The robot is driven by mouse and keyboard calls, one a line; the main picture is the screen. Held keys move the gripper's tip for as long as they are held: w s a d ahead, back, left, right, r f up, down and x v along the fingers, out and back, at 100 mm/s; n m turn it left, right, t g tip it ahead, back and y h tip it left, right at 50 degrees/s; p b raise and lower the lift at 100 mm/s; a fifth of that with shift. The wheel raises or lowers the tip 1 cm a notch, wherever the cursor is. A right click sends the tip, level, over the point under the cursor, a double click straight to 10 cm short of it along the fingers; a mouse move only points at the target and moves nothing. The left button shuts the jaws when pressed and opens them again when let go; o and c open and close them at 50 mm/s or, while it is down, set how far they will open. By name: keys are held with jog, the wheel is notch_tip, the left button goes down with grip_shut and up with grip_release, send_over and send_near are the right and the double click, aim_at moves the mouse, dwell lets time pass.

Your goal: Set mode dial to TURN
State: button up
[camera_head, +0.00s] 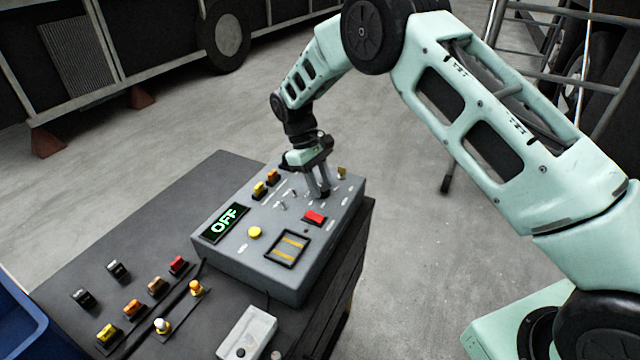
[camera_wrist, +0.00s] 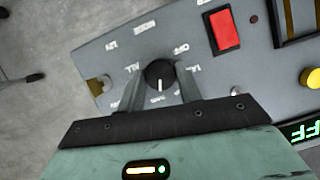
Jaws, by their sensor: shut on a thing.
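The mode dial (camera_wrist: 157,72) is a round black knob with a white pointer line, seen in the wrist view. The pointer aims toward the bottom of that view, at a small label partly covered by my gripper. Labels ring the dial, upside down and hard to read. My gripper (camera_head: 323,194) is shut on the dial, with one grey finger on each side of it. It reaches down onto the far right part of the grey control box (camera_head: 262,272). The box's display (camera_head: 225,223) reads OFF in green.
The box also carries a red rocker switch (camera_head: 314,217), a yellow button (camera_head: 254,232) and small toggles. Loose coloured switches (camera_head: 133,307) lie on the dark bench (camera_head: 160,222). A blue bin (camera_head: 22,322) is at the left edge. Open floor lies beyond the bench.

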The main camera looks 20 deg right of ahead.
jog(key=shift+d+m+y, duration=0.1)
jog(key=shift+m+y, duration=0.2)
jog(key=shift+m, duration=0.3)
jog(key=o, duration=1)
jog(key=b+v, duration=0.2)
jog(key=v, duration=1.5)
jog(key=shift+r+b, duration=0.15)
jog(key=shift+b, duration=0.2)
jog(key=shift+w, duration=0.1)
